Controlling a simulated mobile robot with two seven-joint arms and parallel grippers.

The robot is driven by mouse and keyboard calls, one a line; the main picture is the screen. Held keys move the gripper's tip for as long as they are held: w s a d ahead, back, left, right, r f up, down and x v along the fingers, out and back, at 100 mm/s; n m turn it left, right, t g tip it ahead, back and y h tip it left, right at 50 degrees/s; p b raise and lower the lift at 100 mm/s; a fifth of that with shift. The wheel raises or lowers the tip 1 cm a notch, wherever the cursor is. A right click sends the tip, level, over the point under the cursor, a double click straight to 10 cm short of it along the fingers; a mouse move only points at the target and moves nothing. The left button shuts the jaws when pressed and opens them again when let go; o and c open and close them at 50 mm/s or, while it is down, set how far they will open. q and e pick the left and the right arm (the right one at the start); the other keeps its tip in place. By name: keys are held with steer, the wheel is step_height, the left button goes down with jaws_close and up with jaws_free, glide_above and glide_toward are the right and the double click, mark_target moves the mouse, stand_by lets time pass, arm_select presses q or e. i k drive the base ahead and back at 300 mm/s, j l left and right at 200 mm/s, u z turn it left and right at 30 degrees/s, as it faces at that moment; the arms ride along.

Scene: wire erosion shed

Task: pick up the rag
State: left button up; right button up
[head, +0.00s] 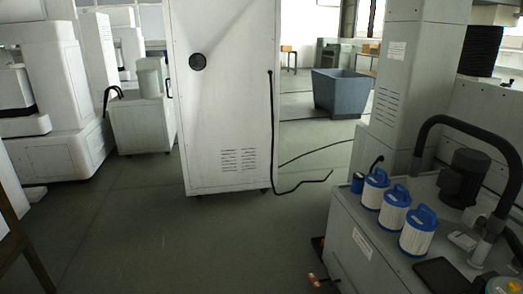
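I cannot make out a rag for certain in the head view. A small reddish-orange item (318,242) and a small copper-coloured item (316,279) show low beside the left side of the grey machine unit at the right; they are too small to identify. A dark flat item (443,275) lies on top of that unit near its front. Neither of my grippers is in view.
The grey machine unit (355,240) carries several white filter cartridges with blue caps (418,230), a dark motor (463,178) and a thick black hose. A tall white cabinet (222,110) stands mid-view, its black cable on the floor. A blue-grey bin (341,92) stands behind.

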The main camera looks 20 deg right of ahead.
mark_target(464, 242)
steer(key=i+z, duration=0.1)
steer(key=i, duration=0.45)
steer(key=i+j+z, duration=0.1)
steer(key=i, duration=0.5)
steer(key=i+z, duration=0.2)
steer(key=z, duration=0.15)
steer(key=i+j+z, duration=0.15)
steer(key=z, duration=0.2)
steer(key=i+j+z, duration=0.15)
steer(key=z, duration=0.15)
steer(key=i+z, duration=0.15)
steer(key=z, duration=0.25)
steer(key=i+j+z, duration=0.15)
steer(key=z, duration=0.25)
steer(key=i+j+z, duration=0.1)
steer(key=z, duration=0.25)
steer(key=i+z, duration=0.15)
steer(key=z, duration=0.3)
steer(key=i+j+z, duration=0.1)
steer(key=z, duration=0.35)
steer(key=i+j+z, duration=0.1)
steer(key=z, duration=0.35)
steer(key=j+z, duration=0.25)
steer(key=z, duration=0.2)
steer(key=i+j+z, duration=0.1)
steer(key=z, duration=0.35)
steer(key=k+j, duration=0.05)
steer(key=j, duration=0.05)
